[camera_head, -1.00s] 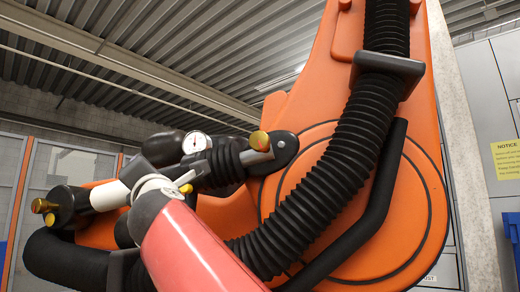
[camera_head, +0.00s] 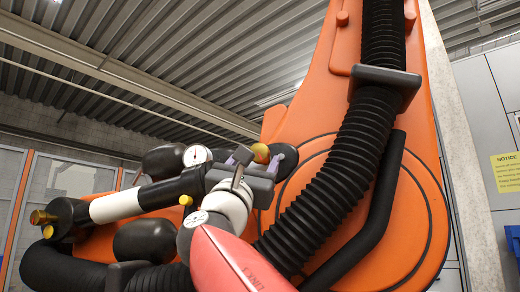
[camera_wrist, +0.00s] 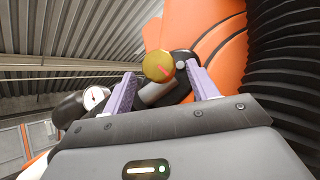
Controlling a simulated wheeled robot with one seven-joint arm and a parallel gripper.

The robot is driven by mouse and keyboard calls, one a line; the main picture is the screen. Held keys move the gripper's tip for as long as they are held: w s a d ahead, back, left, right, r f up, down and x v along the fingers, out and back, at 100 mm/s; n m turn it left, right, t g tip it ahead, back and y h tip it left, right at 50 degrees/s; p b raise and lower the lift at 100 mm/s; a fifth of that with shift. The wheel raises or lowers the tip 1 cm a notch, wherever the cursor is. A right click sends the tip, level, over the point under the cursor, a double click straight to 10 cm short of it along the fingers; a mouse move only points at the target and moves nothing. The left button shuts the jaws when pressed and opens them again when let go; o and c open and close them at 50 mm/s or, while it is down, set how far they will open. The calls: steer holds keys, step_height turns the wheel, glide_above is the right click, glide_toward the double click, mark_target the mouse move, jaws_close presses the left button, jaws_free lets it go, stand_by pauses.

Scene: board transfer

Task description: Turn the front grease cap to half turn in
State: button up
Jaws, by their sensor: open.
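A round brass-yellow grease cap (camera_head: 261,152) sits on a dark fitting against the orange machine arm.
A small yellow knob (camera_head: 186,200) and a dial gauge (camera_head: 197,155) are close to my wrist. A thick black ribbed hose (camera_head: 340,165) runs down the orange arm (camera_head: 420,200) right of the cap.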

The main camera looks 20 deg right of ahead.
mark_target(260, 153)
steer(key=shift+p+x, duration=0.6)
steer(key=shift+x, duration=1.35)
steer(key=c, duration=1)
steer(key=m+g+h, duration=0.1)
steer(key=m+g, duration=0.1)
steer(key=m, duration=0.1)
steer(key=m+g+h+p, duration=0.1)
steer(key=m+g+h, duration=0.1)
steer(key=shift+r+m+h, duration=0.2)
steer(key=shift+m+h, duration=0.1)
steer(key=shift+m, duration=0.1)
steer(key=m+g+h+p, duration=0.1)
steer(key=m+g, duration=0.2)
steer(key=shift+f+m+p, duration=0.1)
steer(key=shift+m+p, duration=0.2)
